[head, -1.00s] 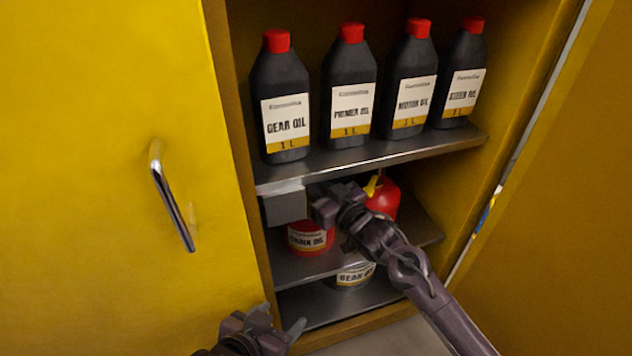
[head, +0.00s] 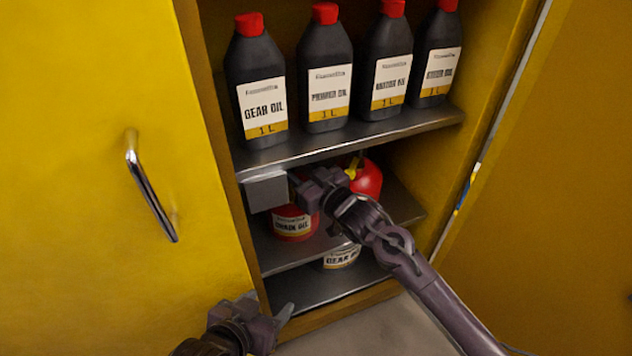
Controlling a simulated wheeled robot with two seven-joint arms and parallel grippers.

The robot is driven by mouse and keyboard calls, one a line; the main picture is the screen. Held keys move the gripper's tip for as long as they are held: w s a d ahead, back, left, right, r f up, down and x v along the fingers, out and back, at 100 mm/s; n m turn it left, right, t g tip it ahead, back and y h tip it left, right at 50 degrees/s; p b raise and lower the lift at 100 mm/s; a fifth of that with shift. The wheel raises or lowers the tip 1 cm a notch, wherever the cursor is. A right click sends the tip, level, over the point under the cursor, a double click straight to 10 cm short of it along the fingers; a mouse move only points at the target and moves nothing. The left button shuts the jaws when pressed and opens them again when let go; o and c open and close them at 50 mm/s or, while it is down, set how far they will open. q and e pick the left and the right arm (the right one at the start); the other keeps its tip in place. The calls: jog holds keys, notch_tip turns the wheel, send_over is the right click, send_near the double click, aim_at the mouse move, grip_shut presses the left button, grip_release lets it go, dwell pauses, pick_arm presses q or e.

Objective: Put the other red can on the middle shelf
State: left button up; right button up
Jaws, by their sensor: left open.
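A red can (head: 292,226) labelled as chain oil stands on the middle shelf (head: 283,254), near its left side. A second red can (head: 369,180) with a yellow spout is on the same shelf, further right and back, partly hidden by my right arm. My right gripper (head: 303,186) is inside the cabinet, just above the chain oil can and below the upper shelf. Its fingers are mostly hidden, so I cannot tell whether they hold anything. My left gripper (head: 277,321) is open and empty, low in front of the cabinet.
Several black bottles with red caps, such as the gear oil bottle (head: 257,85), stand on the upper shelf (head: 350,137). A grey block (head: 265,191) hangs at its front left corner. A gear oil can (head: 341,258) stands on the bottom shelf (head: 310,289). The right door (head: 555,190) is open.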

jog(key=p+v, duration=0.2)
jog(key=v, duration=1)
pick_arm(q)
jog(key=s+a+f+g+y, duration=0.2)
jog(key=s+a+f+g, duration=0.1)
jog(key=s+f+g, duration=0.1)
jog(key=shift+s+f+g, duration=0.3)
jog(key=shift+s+f, duration=0.4)
jog(key=shift+s, duration=0.55)
pick_arm(e)
jog(key=s+d+f+m+g+h, duration=0.1)
jog(key=s+f+g+h, duration=0.2)
jog(key=s, duration=0.8)
jog(key=s+d+f+m+g+h, duration=0.1)
jog(key=s+f+g+h, duration=0.3)
jog(key=s+f, duration=0.7)
jog(key=f+g, duration=0.1)
jog(key=g, duration=0.1)
jog(key=shift+s+m+g+h, duration=0.3)
jog(key=shift+g, duration=0.1)
jog(key=shift+d+f, duration=0.1)
